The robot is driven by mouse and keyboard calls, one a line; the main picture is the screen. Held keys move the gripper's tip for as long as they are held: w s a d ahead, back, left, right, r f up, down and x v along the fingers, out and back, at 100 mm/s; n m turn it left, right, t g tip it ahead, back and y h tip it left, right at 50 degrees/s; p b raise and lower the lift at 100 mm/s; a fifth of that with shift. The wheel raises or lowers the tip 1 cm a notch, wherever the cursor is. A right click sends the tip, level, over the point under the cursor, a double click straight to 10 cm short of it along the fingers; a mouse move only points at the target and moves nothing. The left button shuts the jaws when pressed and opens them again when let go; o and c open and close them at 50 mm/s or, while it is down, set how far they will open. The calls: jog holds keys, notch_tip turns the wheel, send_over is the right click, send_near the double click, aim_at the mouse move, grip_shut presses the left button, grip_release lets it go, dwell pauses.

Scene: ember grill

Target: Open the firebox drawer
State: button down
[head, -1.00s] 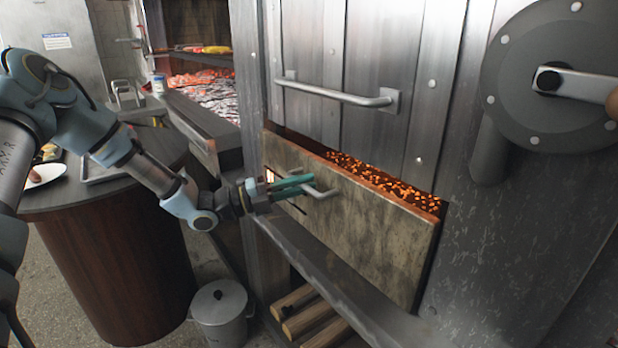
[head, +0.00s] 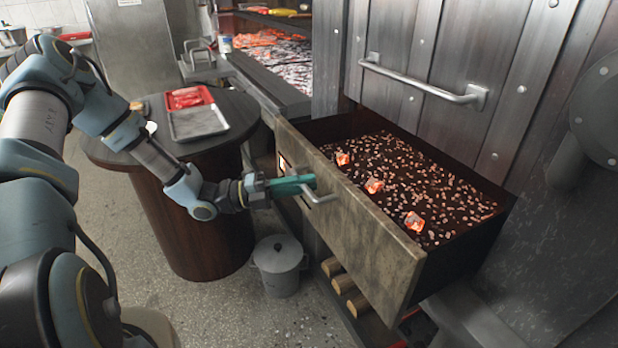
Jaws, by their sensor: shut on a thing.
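The firebox drawer (head: 355,231) is pulled well out from the grill body. Its front panel is tarnished metal, and its dark bed holds many small embers and several larger glowing coals (head: 374,186). My gripper (head: 304,186) has green fingers and comes from the left. It is shut on the drawer's bar handle (head: 321,198) at the front panel. The part of the handle between the fingers is hidden.
A fixed bar handle (head: 420,84) crosses the metal door above the drawer. A round dark wooden table (head: 185,228) with trays (head: 198,122) stands at left. A lidded metal bin (head: 280,265) and logs (head: 343,283) are below.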

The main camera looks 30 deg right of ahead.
jog(key=shift+a, duration=0.35)
jog(key=c, duration=0.8)
grip_release()
jog(key=shift+c, duration=0.2)
jog(key=b+v, duration=0.2)
jog(key=v, duration=0.8)
jog(key=shift+w+a+b, duration=0.25)
jog(key=shift+a+b, duration=0.1)
